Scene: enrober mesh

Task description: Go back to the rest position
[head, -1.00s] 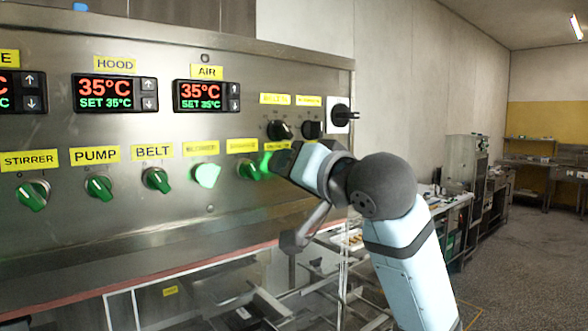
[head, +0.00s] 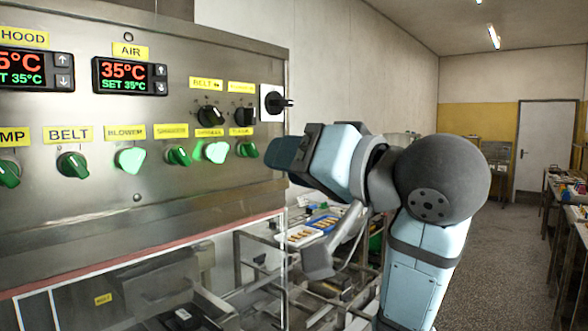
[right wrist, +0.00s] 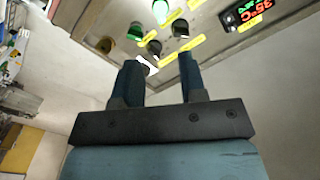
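My right gripper (head: 283,153) is in front of the right end of a steel control panel (head: 165,210), apart from its knobs. In the right wrist view its two fingers (right wrist: 160,82) are spread, with nothing between them. Green knobs run along the panel; the blower knob (head: 131,159) and another knob (head: 215,151) are lit bright green. The AIR display (head: 130,76) reads 35°C, set 35°C. My left gripper is not in the head view.
Two black knobs (head: 211,115) and a black rotary switch (head: 277,102) sit at the panel's upper right. Below stands a metal frame with trays (head: 301,236). A bench (head: 573,212) runs along the far right. The floor aisle (head: 498,245) between is clear.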

